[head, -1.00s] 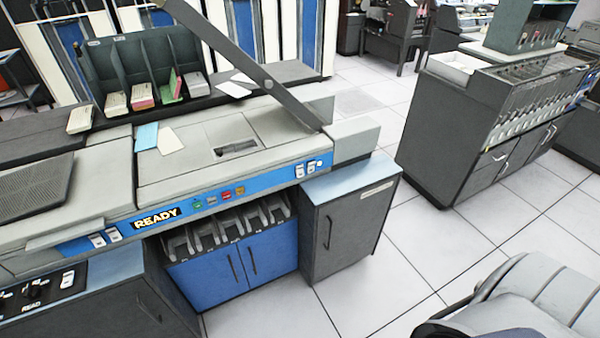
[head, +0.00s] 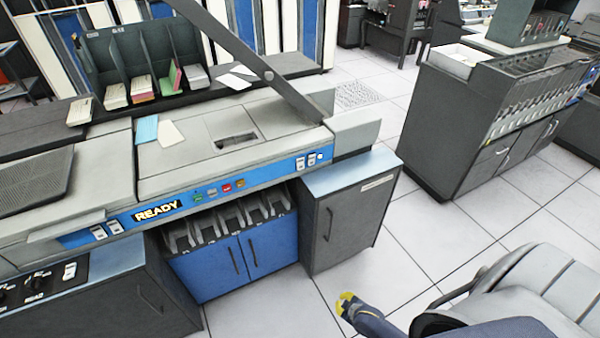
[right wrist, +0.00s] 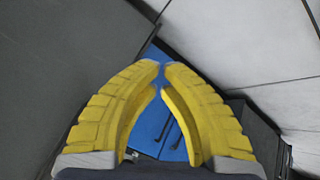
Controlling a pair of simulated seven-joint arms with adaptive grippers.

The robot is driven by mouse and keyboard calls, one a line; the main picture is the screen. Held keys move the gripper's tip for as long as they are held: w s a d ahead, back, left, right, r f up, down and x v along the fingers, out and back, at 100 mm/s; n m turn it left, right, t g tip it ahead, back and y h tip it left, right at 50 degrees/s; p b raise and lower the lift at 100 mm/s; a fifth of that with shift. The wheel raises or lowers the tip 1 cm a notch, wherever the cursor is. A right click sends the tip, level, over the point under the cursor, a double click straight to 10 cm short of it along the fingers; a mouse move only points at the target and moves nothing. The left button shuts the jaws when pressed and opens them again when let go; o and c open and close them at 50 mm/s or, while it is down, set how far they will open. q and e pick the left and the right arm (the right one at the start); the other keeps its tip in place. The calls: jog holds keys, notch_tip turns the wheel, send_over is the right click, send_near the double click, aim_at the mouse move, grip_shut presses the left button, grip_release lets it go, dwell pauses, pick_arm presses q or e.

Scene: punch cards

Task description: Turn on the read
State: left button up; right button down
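A black control panel (head: 50,279) lettered READ is on the low cabinet at the lower left in the head view. It carries dark round knobs (head: 39,281) and a white rocker switch (head: 70,271). Whether the switch is on cannot be made out. My right gripper (head: 345,303), with yellow fingers, is low over the floor, well to the right of the panel. In the right wrist view its fingertips (right wrist: 161,66) nearly meet, with nothing seen between them. My left gripper is not in view.
The card machine has a blue strip with a READY sign (head: 158,211), coloured buttons and more white switches (head: 307,162). Open tiled floor lies between.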

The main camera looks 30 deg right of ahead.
jog(key=w+d+r+n+t, duration=0.2)
jog(key=w+r, duration=0.8)
jog(key=n+t+y, duration=0.1)
jog(key=n+t, duration=0.6)
jog(key=n, duration=0.2)
send_near(298, 169)
jog(key=s, duration=0.6)
jog(key=shift+w+a+r+n, duration=0.1)
jog(key=shift+w+r+n, duration=0.05)
jog(key=shift+r+n, duration=0.3)
jog(key=shift+f, duration=0.1)
jog(key=w, duration=0.4)
jog(key=w+f, duration=0.1)
jog(key=w, duration=0.4)
jog(key=w+f, duration=0.1)
jog(key=w, duration=0.3)
jog(key=shift+w, duration=0.4)
jog(key=shift+w, duration=0.15)
